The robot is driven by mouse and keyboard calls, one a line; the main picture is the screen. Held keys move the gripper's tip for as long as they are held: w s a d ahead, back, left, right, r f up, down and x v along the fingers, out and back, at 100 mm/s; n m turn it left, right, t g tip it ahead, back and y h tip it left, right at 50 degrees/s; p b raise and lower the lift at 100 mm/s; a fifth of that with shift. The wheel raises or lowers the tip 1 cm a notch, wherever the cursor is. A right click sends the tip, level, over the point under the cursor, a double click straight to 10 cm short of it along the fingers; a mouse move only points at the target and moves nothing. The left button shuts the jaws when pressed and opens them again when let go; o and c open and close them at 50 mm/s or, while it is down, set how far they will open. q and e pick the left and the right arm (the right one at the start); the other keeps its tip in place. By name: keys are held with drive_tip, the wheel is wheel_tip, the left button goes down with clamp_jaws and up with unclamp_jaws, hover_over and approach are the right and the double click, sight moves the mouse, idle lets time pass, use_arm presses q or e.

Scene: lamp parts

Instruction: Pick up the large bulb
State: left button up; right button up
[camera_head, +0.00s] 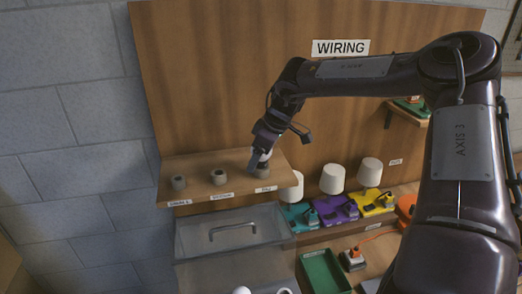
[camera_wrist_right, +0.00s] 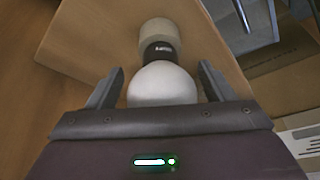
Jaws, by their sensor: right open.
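The large bulb (camera_wrist_right: 162,84) is a white globe with a dark collar, seated in a round beige holder (camera_wrist_right: 158,32) in the right wrist view. My right gripper (camera_wrist_right: 160,86) is open, with one finger on each side of the globe and a visible gap to each. My left gripper is not in view.
Below is a grey translucent bin (camera_head: 190,240) with a handle. White lampshades (camera_head: 332,179) and coloured bases (camera_head: 334,209) stand to the right. A green tray (camera_head: 305,258) lies lower. A wooden panel (camera_head: 200,80) rises behind.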

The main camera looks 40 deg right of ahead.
drive_tip(key=shift+s, duration=0.1)
drive_tip(key=shift+c, duration=0.9)
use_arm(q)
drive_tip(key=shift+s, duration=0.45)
use_arm(e)
drive_tip(key=c, duration=0.7)
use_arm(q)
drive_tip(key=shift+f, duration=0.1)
use_arm(e)
drive_tip(key=shift+c, duration=0.2)
drive_tip(key=shift+r, duration=0.15)
